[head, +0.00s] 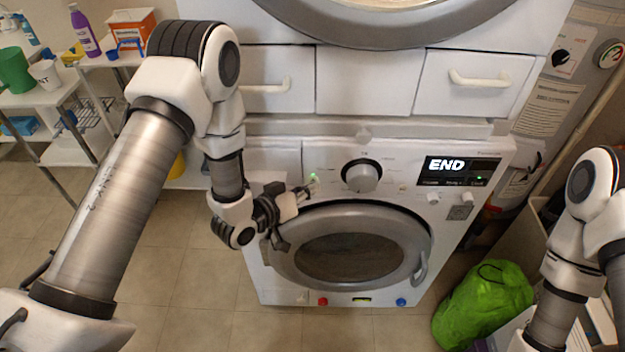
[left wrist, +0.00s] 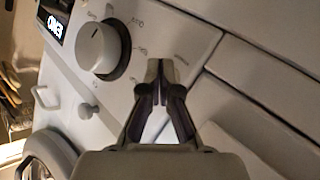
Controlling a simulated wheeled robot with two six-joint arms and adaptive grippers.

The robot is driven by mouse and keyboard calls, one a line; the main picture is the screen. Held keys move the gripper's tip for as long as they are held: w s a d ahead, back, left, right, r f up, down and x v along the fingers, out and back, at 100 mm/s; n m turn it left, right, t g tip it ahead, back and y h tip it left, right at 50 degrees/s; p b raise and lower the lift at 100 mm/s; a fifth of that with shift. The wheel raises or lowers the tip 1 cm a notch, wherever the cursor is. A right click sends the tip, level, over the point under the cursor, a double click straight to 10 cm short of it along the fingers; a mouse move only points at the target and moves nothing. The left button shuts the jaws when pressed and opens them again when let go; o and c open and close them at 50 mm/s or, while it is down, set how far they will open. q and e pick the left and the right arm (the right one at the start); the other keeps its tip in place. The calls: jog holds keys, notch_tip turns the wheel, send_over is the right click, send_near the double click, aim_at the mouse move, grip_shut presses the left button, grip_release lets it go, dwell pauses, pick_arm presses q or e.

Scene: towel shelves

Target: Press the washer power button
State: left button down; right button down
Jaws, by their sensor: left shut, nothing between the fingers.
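The white washer (head: 285,160) stands ahead of me, with a round grey door and a display reading "END" (head: 446,165). A small green light marks the power button area (head: 313,178) left of the dial (head: 362,177). My left gripper (head: 306,188) is shut and empty, its tips at the panel just by the green light. In the left wrist view my left gripper (left wrist: 160,68) points at the white panel, beside the dial (left wrist: 97,47); the button is hidden behind the fingertips. I cannot tell whether the tips touch it. My right arm shows at the right; its gripper is out of view.
A white unit with drawers (head: 365,80) sits above the washer. A green bag (head: 483,305) lies on the floor at the right. Shelves with bottles and a green bucket (head: 14,70) stand at the left. The tiled floor (head: 190,290) at left is clear.

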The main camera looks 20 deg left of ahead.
pick_arm(q)
jog(key=shift+w, duration=0.15)
dwell(0.3)
jog(key=shift+s+d, duration=0.15)
jog(key=shift+s, duration=0.45)
jog(key=s+d, duration=0.1)
jog(key=s, duration=0.4)
jog(key=shift+s+d, duration=0.35)
jog(key=shift+s, duration=0.05)
